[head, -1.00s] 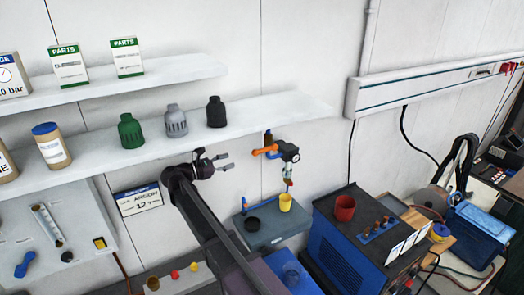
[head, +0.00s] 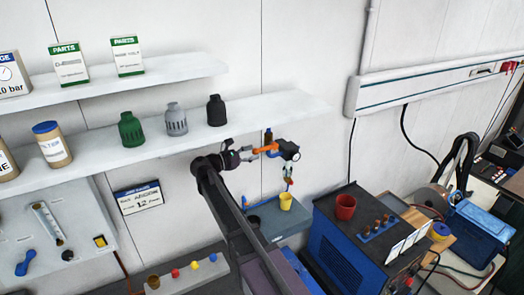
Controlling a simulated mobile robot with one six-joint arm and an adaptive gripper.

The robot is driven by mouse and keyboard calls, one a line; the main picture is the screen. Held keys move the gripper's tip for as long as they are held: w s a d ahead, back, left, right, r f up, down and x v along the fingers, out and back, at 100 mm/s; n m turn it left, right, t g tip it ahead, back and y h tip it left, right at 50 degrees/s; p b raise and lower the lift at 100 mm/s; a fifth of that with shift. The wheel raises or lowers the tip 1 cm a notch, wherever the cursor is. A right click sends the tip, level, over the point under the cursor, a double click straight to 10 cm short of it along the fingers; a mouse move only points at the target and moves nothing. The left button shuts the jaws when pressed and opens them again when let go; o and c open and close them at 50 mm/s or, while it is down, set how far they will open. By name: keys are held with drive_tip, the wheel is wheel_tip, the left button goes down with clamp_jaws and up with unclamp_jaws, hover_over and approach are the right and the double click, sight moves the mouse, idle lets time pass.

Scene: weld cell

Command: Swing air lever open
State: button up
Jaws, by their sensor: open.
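An orange lever (head: 267,149) sticks out to the left from an air fitting with a round dark gauge (head: 290,150) on the wall, just under the lower shelf. The lever lies about level in the picture. My gripper (head: 252,153) is at the lever's left end, its jaws open. The fingers overlap the lever's end in this view, and I cannot tell whether they touch it. Part of the gripper is hard to make out against my dark arm.
The lower shelf (head: 290,105) with green, grey and black caps runs just above my gripper. Below the fitting are a yellow cup (head: 285,201) and a grey box top (head: 270,224). A blue machine (head: 340,255) with a red cup stands to the right. A blue handle (head: 26,263) is on the left panel.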

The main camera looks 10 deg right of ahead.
sight(259, 150)
drive_tip(key=shift+x, duration=2.2)
clamp_jaws()
